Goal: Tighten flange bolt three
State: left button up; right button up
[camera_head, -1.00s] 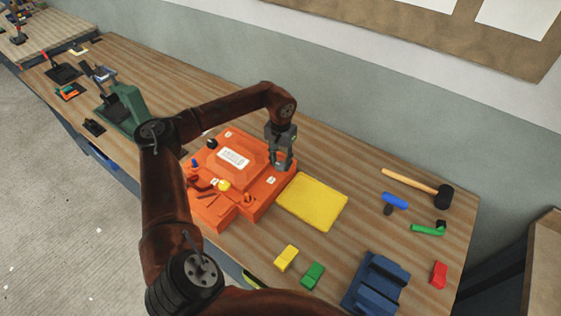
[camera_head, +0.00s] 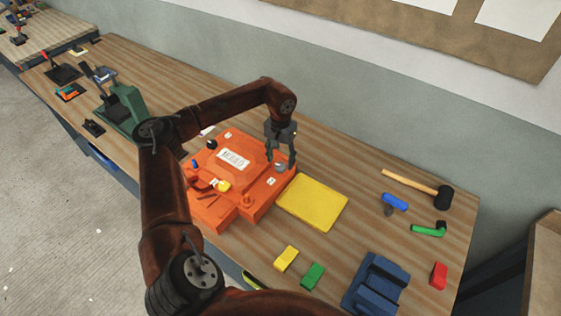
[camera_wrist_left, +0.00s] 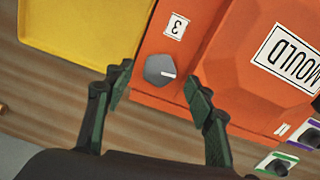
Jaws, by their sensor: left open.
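The orange mould (camera_head: 235,185) lies on the bench with a white MOULD plate on top. Flange bolt three (camera_wrist_left: 160,69) is a grey hexagonal head with a white mark, beside the label 3 (camera_wrist_left: 175,26) in the left wrist view. In the head view the bolt (camera_head: 280,166) sits at the mould's right corner. My left gripper (camera_head: 282,163) is over that corner, open and empty. In the left wrist view its fingertips (camera_wrist_left: 158,80) stand apart on either side of the bolt, with visible gaps. My right gripper is not in view.
A yellow panel (camera_head: 312,202) lies right of the mould. A mallet (camera_head: 418,188), a blue-handled tool (camera_head: 394,201), a green tool (camera_head: 429,230), coloured blocks (camera_head: 313,275) and a blue fixture (camera_head: 375,284) lie farther right. A green fixture (camera_head: 124,106) stands left.

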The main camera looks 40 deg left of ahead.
aim_at(281, 164)
pick_arm(q)
notch_tip(281, 164, up, 6)
jog(key=shift+r, duration=0.25)
dwell(0.5)
